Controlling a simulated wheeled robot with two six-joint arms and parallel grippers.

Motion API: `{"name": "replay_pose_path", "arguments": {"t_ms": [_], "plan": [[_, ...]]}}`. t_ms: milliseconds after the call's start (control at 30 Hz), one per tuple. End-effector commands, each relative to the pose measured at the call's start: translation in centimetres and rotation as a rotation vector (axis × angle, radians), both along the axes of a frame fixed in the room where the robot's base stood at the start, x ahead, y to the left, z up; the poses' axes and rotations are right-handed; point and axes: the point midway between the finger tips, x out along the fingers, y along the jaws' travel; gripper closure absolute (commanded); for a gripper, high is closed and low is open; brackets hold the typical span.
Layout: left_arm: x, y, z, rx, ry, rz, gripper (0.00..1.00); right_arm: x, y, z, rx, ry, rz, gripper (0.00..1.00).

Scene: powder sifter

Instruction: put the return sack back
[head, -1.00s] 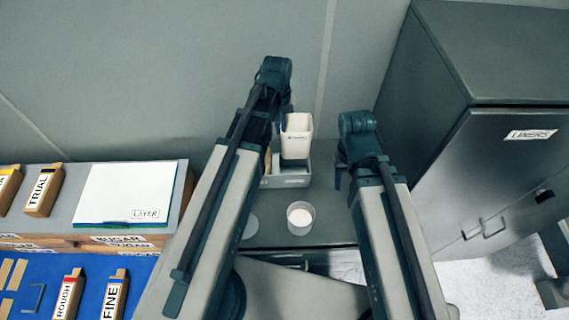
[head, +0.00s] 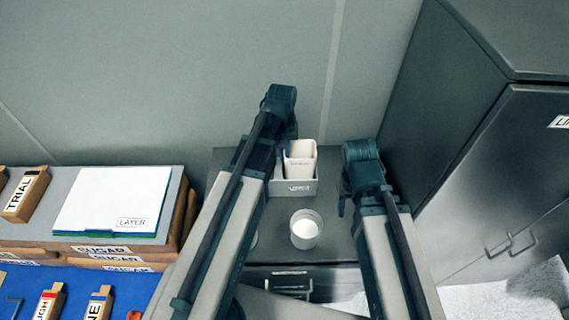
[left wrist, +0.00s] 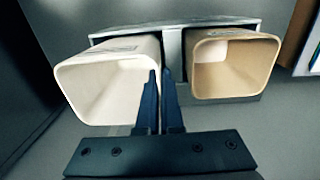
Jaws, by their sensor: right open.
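In the left wrist view the white sack (left wrist: 105,80) is at left and a tan sack (left wrist: 232,65) fills the other slot. My left gripper (head: 279,162) has its narrow fingers (left wrist: 161,88) close together astride the white sack's near right wall, one inside the mouth and one outside. The label is too small to read. My right gripper (head: 343,203) is open and empty, right of the holder, its fingers mostly hidden.
A cup of white powder (head: 305,230) stands in front of the holder, between my arms. A dark cabinet (head: 450,130) rises at right. At left are a stack with a white LAYER sheet (head: 115,198) and a TRIAL block (head: 27,194). A drawer handle (head: 290,286) is below.

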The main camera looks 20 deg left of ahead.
Motion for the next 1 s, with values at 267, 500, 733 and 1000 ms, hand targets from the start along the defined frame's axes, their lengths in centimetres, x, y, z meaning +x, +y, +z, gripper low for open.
{"name": "replay_pose_path", "arguments": {"t_ms": [267,500,733,1000], "plan": [[0.0,0.0,-3.3,0.000,0.000,0.000,1.00,0.0,0.0,-3.3,-0.001,0.000,0.003,0.50],[0.0,0.0,-3.7,0.000,0.000,0.000,1.00,0.0,0.0,-3.7,-0.001,0.000,0.003,0.50],[0.0,0.0,-4.0,0.000,0.000,0.000,1.00,0.0,0.0,-4.0,-0.001,0.000,0.003,0.50],[0.0,0.0,-4.0,0.000,0.000,0.000,0.67,0.0,0.0,-4.0,-0.001,0.000,0.003,0.50]]}}
